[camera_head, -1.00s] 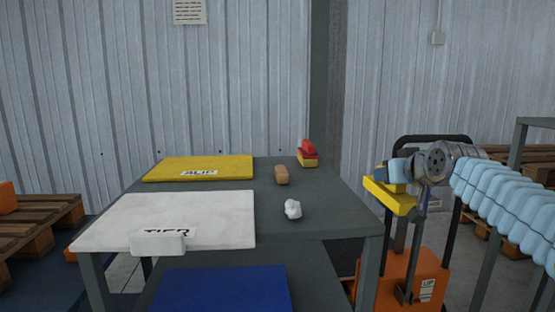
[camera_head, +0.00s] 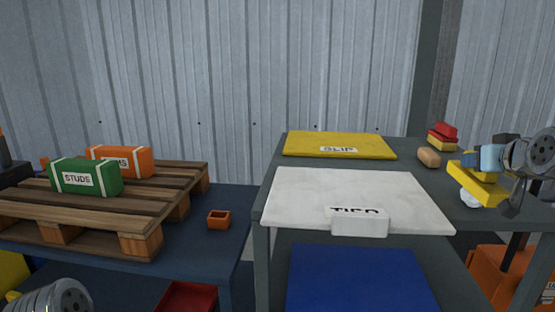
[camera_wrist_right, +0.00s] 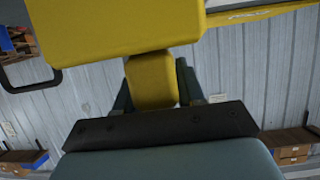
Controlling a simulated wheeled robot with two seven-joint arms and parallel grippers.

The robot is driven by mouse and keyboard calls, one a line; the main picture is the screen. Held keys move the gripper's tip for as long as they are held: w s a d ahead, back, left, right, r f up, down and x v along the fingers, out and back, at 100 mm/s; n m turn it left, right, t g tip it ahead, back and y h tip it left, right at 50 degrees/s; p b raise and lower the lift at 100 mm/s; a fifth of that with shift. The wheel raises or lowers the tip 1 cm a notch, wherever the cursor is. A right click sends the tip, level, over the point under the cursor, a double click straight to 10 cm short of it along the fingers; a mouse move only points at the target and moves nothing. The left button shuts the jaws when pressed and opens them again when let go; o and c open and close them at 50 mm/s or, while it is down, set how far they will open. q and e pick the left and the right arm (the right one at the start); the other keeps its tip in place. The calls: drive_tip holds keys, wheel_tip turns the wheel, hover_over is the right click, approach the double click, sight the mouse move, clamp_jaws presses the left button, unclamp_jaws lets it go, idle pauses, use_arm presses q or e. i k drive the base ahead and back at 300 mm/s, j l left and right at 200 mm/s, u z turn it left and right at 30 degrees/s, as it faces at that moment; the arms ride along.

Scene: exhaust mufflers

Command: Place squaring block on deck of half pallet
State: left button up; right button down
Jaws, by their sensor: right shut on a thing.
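The squaring block, a yellow angled piece (camera_head: 476,187), is held in my right gripper (camera_head: 484,166) at the right of the head view, in front of the grey table's right part. In the right wrist view the yellow block (camera_wrist_right: 115,25) fills the top, beyond the dark jaw edge. The half pallet (camera_head: 110,212) is a wooden slatted pallet on a dark blue table at the left. Its deck carries a green STUDS box (camera_head: 86,178) and an orange box (camera_head: 122,160); the front slats are bare. A silver part of my left arm shows at bottom left; its jaws do not show.
A grey table between holds a yellow SLIP sheet (camera_head: 338,143) and a white slab (camera_head: 350,195). A small orange open box (camera_head: 219,219) sits right of the pallet. A brown block (camera_head: 429,157) and a red-and-yellow stack (camera_head: 442,137) stand at the back right.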

sight(40, 177)
drive_tip(key=i+j, duration=0.15)
drive_tip(key=j, duration=0.55)
drive_tip(key=i+j, duration=0.15)
drive_tip(key=j, duration=0.6)
drive_tip(key=i+j, duration=0.15)
drive_tip(key=j, duration=0.55)
drive_tip(key=i+j, duration=0.15)
drive_tip(key=j, duration=0.6)
drive_tip(key=i+j, duration=0.15)
drive_tip(key=j, duration=0.55)
drive_tip(key=i+j, duration=0.15)
drive_tip(key=j, duration=0.55)
drive_tip(key=i+j, duration=0.15)
drive_tip(key=j, duration=0.6)
drive_tip(key=i+j, duration=0.15)
drive_tip(key=j, duration=0.55)
